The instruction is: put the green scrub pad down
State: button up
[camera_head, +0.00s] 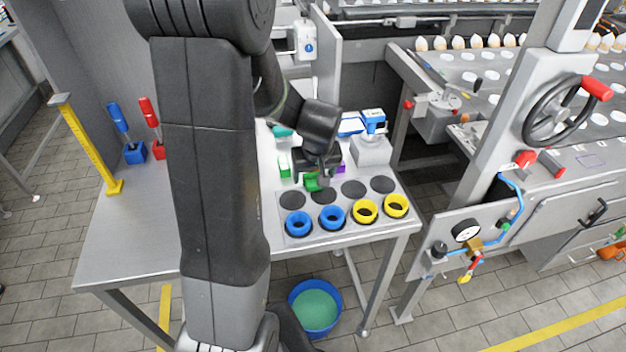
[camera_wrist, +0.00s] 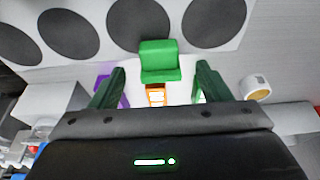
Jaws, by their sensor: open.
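The green scrub pad (camera_head: 312,182) shows just below my gripper (camera_head: 319,172) on the metal table. In the wrist view the green pad (camera_wrist: 160,62) appears just beyond and between the two fingertips of my gripper (camera_wrist: 161,72), with a visible gap on each side. It looks to be resting on the surface, at the edge of a dark round spot (camera_wrist: 138,22). My gripper is open and empty. The wrist hides part of the area behind the pad in the head view.
Blue rings (camera_head: 331,218) and yellow rings (camera_head: 396,206) line the table's front edge, before a row of dark spots (camera_head: 353,188). An orange item (camera_wrist: 155,95) and a purple item (camera_wrist: 108,88) lie close to my fingers. A blue bucket (camera_head: 315,308) stands on the floor.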

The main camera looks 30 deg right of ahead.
jog(key=shift+x, duration=1.05)
jog(key=shift+c, duration=0.4)
jog(key=c, duration=1.1)
jog(key=shift+o, duration=0.2)
jog(key=shift+r, duration=0.1)
